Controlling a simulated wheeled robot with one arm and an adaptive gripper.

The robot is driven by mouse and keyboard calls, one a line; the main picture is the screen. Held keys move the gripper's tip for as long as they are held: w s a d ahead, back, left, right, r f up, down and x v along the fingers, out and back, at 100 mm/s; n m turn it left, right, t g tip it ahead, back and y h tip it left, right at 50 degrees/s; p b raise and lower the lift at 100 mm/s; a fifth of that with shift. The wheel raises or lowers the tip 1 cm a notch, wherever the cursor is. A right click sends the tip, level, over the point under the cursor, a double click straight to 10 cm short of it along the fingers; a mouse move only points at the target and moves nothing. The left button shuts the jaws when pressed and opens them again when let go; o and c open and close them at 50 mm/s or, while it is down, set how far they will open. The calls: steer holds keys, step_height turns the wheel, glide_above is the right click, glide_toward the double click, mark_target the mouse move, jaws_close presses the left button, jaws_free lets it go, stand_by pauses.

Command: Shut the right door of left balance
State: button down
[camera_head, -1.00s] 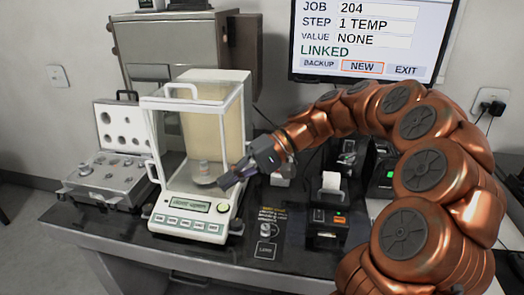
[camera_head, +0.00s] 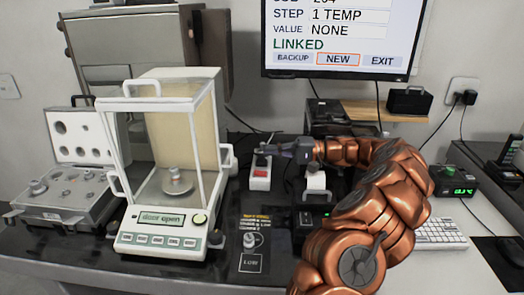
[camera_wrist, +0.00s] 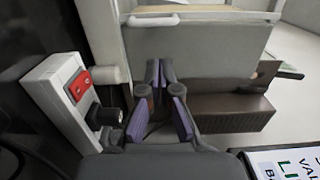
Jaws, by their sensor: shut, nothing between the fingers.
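The left balance (camera_head: 166,213) is a white-framed glass case, its display reading "door open". A metal weight (camera_head: 173,176) stands on the pan inside. The right door's white handle (camera_head: 228,160) sits toward the rear of the right side, so that door appears slid back; the clear pane itself is hard to see. My gripper (camera_head: 262,150) is shut and empty, to the right of this handle and apart from it. In the wrist view my gripper's purple-padded fingertips (camera_wrist: 161,68) point at a grey surface, with a white handle (camera_wrist: 152,20) beyond them.
A grey cabinet (camera_head: 135,50) stands behind the balance. A weight case (camera_head: 65,190) lies left.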

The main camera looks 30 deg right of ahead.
glide_toward(221, 150)
steer(key=x, duration=0.4)
steer(key=shift+a+r+p, duration=0.1)
steer(key=shift+a+p, duration=0.05)
steer(key=shift+p, duration=0.2)
